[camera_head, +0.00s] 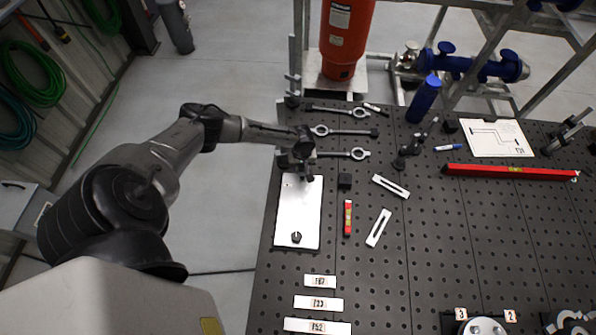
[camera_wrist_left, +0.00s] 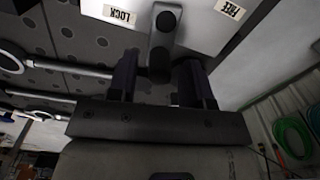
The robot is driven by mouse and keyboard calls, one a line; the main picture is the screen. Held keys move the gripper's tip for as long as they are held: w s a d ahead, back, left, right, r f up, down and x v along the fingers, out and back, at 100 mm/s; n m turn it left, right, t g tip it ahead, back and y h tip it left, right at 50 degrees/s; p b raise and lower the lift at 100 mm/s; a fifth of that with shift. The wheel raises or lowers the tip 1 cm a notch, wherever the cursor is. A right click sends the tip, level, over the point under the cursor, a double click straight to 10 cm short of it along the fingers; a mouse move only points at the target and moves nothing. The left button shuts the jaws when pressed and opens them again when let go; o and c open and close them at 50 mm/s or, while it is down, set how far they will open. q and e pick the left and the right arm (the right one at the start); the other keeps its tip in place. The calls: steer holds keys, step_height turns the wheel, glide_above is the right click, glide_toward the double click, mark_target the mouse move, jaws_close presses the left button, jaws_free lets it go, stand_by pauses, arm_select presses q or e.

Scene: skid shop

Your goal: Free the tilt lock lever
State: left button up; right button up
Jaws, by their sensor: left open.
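The tilt lock lever (camera_wrist_left: 163,40) is a dark lever on a white plate, seen in the left wrist view between a LOCK label (camera_wrist_left: 118,14) and a FREE label (camera_wrist_left: 230,9), a little nearer LOCK. My left gripper (camera_wrist_left: 158,66) is open, with one finger on each side of the lever's near end. I cannot tell whether either finger touches it. In the head view my left gripper (camera_head: 304,166) is over the far end of the white plate (camera_head: 300,208) and hides part of the lever there. My right gripper is not in view.
Several wrenches (camera_head: 346,132) lie just beyond the gripper. A blue bottle (camera_head: 424,98) stands farther back. The middle of the pegboard table (camera_head: 440,240) is clear.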

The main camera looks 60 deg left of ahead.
arm_select(q)
steer(key=shift+p, duration=0.35)
stand_by(0.3)
steer(key=c, duration=0.6)
stand_by(0.3)
steer(key=shift+s+a+p, duration=0.1)
steer(key=shift+s+p, duration=0.3)
steer(key=shift+p, duration=0.05)
